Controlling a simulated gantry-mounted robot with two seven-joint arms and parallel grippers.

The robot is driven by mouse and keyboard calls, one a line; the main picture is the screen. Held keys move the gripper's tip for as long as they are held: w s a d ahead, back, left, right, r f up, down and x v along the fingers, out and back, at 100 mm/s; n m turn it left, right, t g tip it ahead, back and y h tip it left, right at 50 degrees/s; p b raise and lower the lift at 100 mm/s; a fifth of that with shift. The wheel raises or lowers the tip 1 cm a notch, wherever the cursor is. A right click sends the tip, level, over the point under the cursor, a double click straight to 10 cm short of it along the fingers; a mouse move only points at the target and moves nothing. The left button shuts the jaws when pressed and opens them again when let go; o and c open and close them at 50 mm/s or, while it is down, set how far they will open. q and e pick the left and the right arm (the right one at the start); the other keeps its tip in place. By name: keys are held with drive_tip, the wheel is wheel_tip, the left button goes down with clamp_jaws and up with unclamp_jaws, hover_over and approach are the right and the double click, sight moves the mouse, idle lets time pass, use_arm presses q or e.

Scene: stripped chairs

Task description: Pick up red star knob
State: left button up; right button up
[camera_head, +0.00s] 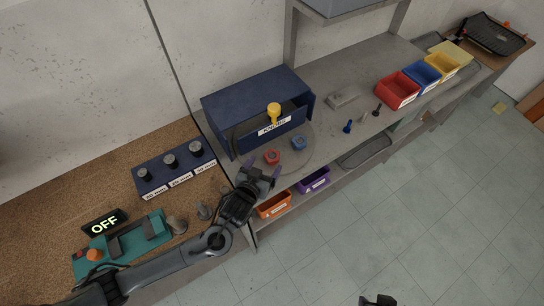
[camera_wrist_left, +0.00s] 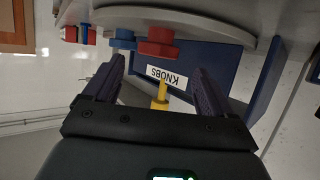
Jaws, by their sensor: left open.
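The red star knob (camera_head: 271,157) lies on a round grey disc (camera_head: 312,160) in front of the blue KNOBS box. It also shows in the left wrist view (camera_wrist_left: 158,42), beyond the fingertips and between them in the picture. My left gripper (camera_head: 263,169) is open and empty, just short of the red knob, with its fingers pointing towards it. I see no contact. A blue star knob (camera_head: 299,142) lies on the disc to the right of the red one. A small dark part (camera_head: 378,300) at the bottom edge may be my right gripper; its jaws cannot be made out.
The blue KNOBS box (camera_head: 240,100) stands behind the disc, with a yellow knob (camera_head: 274,109) at its front. Orange (camera_head: 274,206) and purple (camera_head: 313,181) bins sit below the bench edge. Red (camera_head: 398,90), blue and yellow bins stand far right. Small bolts stand between.

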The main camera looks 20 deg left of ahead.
sight(273, 154)
use_arm(q)
drive_tip(key=shift+x, duration=2.35)
drive_tip(key=shift+d+r, duration=0.1)
drive_tip(key=shift+d, duration=0.05)
drive_tip(key=c, duration=1.1)
drive_tip(key=shift+c, duration=0.2)
drive_tip(key=shift+r, duration=0.2)
